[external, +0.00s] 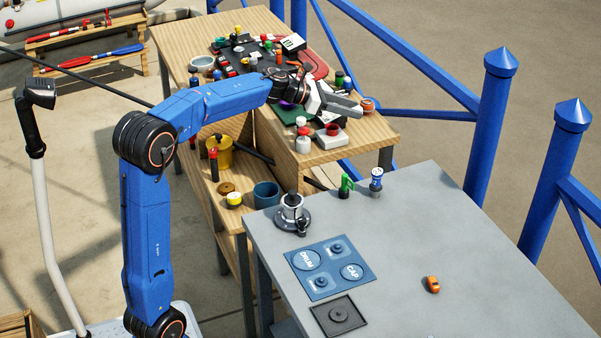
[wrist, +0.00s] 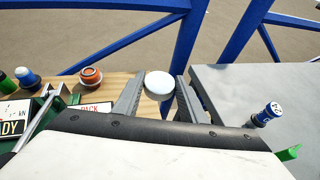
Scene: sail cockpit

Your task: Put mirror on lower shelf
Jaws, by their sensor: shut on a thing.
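My gripper (external: 346,104) is above the near right end of the wooden bench top. In the wrist view my gripper (wrist: 159,92) has its two grey fingers on either side of a small round pale disc, which looks like the mirror (wrist: 158,84), and is shut on it. I cannot make out the mirror in the external view. The lower shelf (external: 215,203) is the wooden board under the bench top, at its left side. It holds a yellow pot (external: 219,153), a blue cup (external: 266,194), a yellow-and-white item (external: 234,199) and a red-topped bottle (external: 213,161).
The bench top (external: 176,45) is crowded with tools, jars and boxes. A grey table (external: 400,250) stands in front, with a winch (external: 292,214), a blue mat (external: 327,267) and an orange item (external: 432,284). Blue posts (external: 490,120) and rails stand behind. The shelf has little bare room.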

